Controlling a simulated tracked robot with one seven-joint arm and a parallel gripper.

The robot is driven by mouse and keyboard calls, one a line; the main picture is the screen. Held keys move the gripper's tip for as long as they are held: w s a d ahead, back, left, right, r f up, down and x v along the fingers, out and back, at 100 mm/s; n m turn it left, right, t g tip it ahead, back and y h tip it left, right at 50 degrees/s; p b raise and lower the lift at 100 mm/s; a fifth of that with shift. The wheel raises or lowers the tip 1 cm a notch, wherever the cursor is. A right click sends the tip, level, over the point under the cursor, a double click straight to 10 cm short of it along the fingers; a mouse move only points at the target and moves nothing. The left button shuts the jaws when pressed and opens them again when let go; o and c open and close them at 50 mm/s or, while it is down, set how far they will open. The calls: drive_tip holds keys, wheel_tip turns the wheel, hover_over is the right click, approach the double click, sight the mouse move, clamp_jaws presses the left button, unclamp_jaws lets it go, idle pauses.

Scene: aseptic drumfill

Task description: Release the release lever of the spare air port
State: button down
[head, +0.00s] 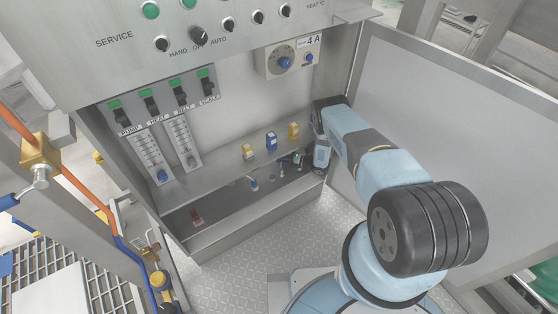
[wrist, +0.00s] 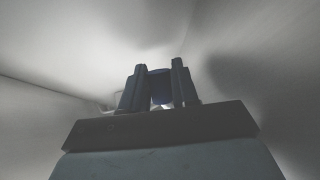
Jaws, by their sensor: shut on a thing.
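My gripper (head: 301,160) reaches into the lower part of an open steel cabinet, at the right end of a row of small fittings. In the wrist view my gripper (wrist: 160,82) is shut on a dark blue rounded piece (wrist: 160,90), which sits between its two fingers. I cannot tell whether this piece is the release lever or which port it belongs to. Blue-tipped fittings (head: 253,183) show in the row to the left of my gripper. The wrist view is dark, and the fittings beyond the fingers are hidden.
Yellow (head: 248,151) and blue (head: 271,141) blocks stand on the ledge above the fittings. A red piece (head: 197,216) is low at the left. The open cabinet door (head: 460,125) stands close to the right of my arm.

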drive_tip(key=shift+s+a+f, duration=0.2)
drive_tip(key=shift+s+f, duration=0.05)
drive_tip(key=shift+s, duration=0.15)
drive_tip(key=c, duration=1.2)
unclamp_jaws()
drive_tip(key=shift+o, duration=1.3)
drive_tip(key=shift+w, duration=0.15)
drive_tip(key=shift+d+r, duration=0.1)
drive_tip(key=shift+w, duration=0.1)
drive_tip(key=shift+r, duration=0.1)
